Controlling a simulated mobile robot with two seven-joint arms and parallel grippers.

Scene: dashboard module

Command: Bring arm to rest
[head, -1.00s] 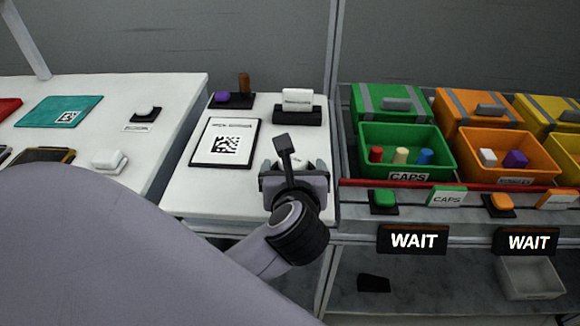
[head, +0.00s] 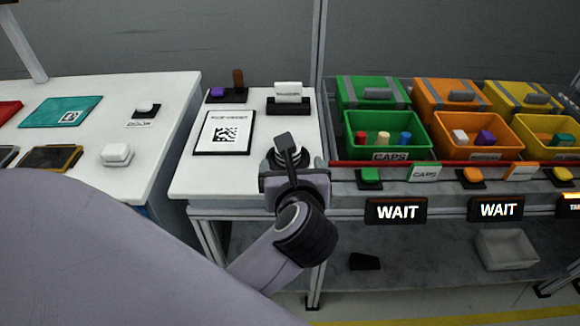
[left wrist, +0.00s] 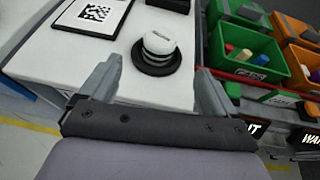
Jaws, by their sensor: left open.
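My left gripper (head: 294,185) is at the front edge of the white table, with its arm coming in from the left. In the left wrist view, my left gripper (left wrist: 155,88) has its two fingers wide apart with nothing between the tips. A white round-topped piece on a black round base (left wrist: 158,48) stands on the table beyond the fingers, apart from them. In the head view the same white piece (head: 279,158) is partly hidden behind the gripper. My right gripper is not in view.
A framed code card (head: 224,132) lies on the white table (head: 190,181). To the right stand a green bin (head: 385,150), an orange bin (head: 475,153) and a yellow bin. Signs reading WAIT (head: 396,211) hang below them.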

